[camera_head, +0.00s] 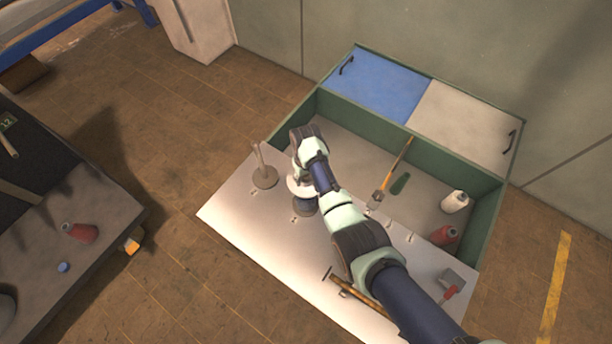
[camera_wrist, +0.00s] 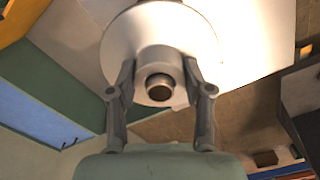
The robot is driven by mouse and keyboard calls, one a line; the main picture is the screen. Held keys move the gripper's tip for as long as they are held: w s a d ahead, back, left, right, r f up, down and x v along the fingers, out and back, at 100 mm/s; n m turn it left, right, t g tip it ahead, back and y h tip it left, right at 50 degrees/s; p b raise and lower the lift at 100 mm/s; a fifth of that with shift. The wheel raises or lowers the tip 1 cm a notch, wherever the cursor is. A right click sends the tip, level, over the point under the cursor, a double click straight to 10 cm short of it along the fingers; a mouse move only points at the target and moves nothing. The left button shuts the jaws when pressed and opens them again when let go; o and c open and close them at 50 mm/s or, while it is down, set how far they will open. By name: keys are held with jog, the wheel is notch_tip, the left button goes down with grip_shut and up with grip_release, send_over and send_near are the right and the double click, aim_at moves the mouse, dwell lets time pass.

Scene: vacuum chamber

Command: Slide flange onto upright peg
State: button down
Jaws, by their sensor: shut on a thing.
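My gripper (camera_wrist: 159,72) is shut on the white flange (camera_wrist: 205,28). In the wrist view its two fingers grip the flange's short neck from both sides, and the wide disc lies beyond the fingertips. The neck's open end faces the camera, with a dark, brownish round inside. In the head view the flange (camera_head: 294,187) shows only in part as a pale rim behind my arm. The upright peg (camera_head: 258,156) stands on a round grey-brown base on the pale worktop, just left of the flange. The two look apart in the head view. The peg cannot be made out in the wrist view.
The pale worktop (camera_head: 235,215) joins a green-walled bin (camera_head: 483,215) holding a hammer (camera_head: 376,198), a white bottle (camera_head: 454,201) and a red one (camera_head: 443,235). A red-handled tool (camera_head: 452,291) lies at right.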

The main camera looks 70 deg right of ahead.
jog(key=shift+f+b, duration=1.2)
jog(key=shift+f, duration=0.35)
jog(key=shift+c, duration=1.9)
grip_release()
notch_tip(320, 180, up, 12)
